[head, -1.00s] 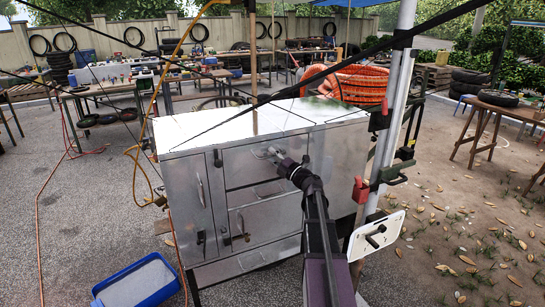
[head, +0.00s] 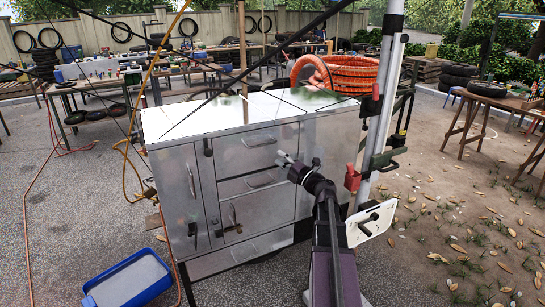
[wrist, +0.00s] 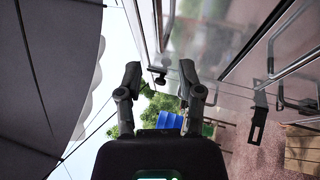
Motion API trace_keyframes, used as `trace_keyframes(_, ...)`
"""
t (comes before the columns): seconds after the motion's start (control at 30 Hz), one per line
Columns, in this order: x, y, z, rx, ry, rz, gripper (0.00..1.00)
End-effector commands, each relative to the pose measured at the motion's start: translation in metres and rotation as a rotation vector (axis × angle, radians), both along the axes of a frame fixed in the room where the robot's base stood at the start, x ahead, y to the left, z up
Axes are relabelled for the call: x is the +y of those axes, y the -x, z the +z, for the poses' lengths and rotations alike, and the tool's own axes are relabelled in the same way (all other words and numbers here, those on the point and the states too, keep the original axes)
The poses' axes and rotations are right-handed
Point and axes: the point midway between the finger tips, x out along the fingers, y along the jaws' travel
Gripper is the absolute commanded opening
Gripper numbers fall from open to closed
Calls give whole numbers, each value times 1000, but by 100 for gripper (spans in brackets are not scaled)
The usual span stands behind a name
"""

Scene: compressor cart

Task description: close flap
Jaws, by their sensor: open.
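A silver metal cabinet (head: 180,190) stands ahead with its front towards me. On its front are an upper panel with a bar handle (head: 258,142), a narrower panel below with another bar handle (head: 262,182), and a lower panel with a dark latch (head: 234,218). I cannot tell for sure which panel is the flap or how far it stands open. My gripper (head: 288,160) is in front of the right part of the cabinet front, open and empty. In the wrist view its two fingers (wrist: 160,78) are spread beside the metal front, with a dark knob (wrist: 157,77) behind the gap.
A tall left door (head: 180,185) and a bottom drawer (head: 240,255) belong to the same front. A blue tub (head: 125,283) lies on the ground at left. A pale post (head: 385,90) with a white plate (head: 371,223) stands right of my arm. Cables hang at left.

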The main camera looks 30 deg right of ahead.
Motion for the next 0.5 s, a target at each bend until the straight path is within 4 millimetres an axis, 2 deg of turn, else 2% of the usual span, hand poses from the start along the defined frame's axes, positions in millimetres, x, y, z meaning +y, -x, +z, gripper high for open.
trace_keyframes(0.2, -9, 29, -10, 1, 0, -1, 48)
trace_keyframes(0.5, -17, 53, -17, 1, 0, -1, 48)
